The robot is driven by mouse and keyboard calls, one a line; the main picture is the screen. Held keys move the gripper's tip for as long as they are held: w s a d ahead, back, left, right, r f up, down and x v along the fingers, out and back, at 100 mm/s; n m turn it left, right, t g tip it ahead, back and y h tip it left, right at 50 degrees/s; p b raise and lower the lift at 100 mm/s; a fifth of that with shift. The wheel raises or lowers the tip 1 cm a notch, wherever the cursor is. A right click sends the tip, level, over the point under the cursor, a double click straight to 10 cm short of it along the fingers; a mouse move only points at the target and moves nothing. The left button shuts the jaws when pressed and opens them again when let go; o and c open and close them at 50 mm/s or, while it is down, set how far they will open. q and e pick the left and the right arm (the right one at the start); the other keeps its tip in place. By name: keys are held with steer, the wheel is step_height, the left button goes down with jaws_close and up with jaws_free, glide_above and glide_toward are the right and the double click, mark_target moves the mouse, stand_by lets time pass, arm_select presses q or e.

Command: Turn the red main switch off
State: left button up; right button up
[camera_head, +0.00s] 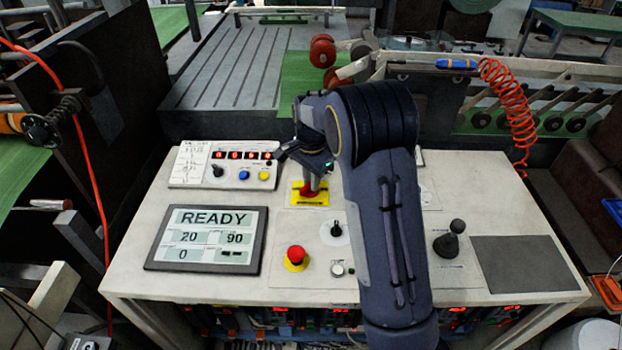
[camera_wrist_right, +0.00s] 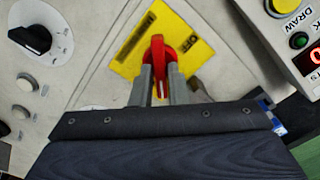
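The red main switch (camera_head: 309,190) sits on a yellow plate (camera_head: 296,200) on the control desk, behind the middle of the desk top. In the right wrist view the switch's red handle (camera_wrist_right: 158,58) stands over its yellow plate (camera_wrist_right: 128,62). My right gripper (camera_wrist_right: 160,88) has one grey finger on each side of the handle, with no clear gap showing, so it looks shut on it. In the head view the right gripper (camera_head: 312,180) comes down on the switch from above and partly hides it. My left gripper is not in view.
A red emergency button (camera_head: 295,256), a black rotary knob (camera_head: 336,230) and a joystick (camera_head: 450,238) stand on the desk nearby. A box with red digits (camera_head: 225,166) is left of the switch, above a READY screen (camera_head: 208,238). My right arm hides part of the desk.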

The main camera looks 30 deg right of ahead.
jaws_close()
steer(key=shift+n, duration=0.5)
steer(key=n, duration=0.3)
steer(key=shift+w, duration=0.1)
steer(key=n, duration=0.4)
steer(key=shift+n, duration=0.3)
steer(key=n, duration=0.4)
steer(key=shift+a, duration=0.15)
steer(key=n, duration=0.5)
steer(key=shift+a, duration=0.1)
steer(key=shift+n, duration=0.3)
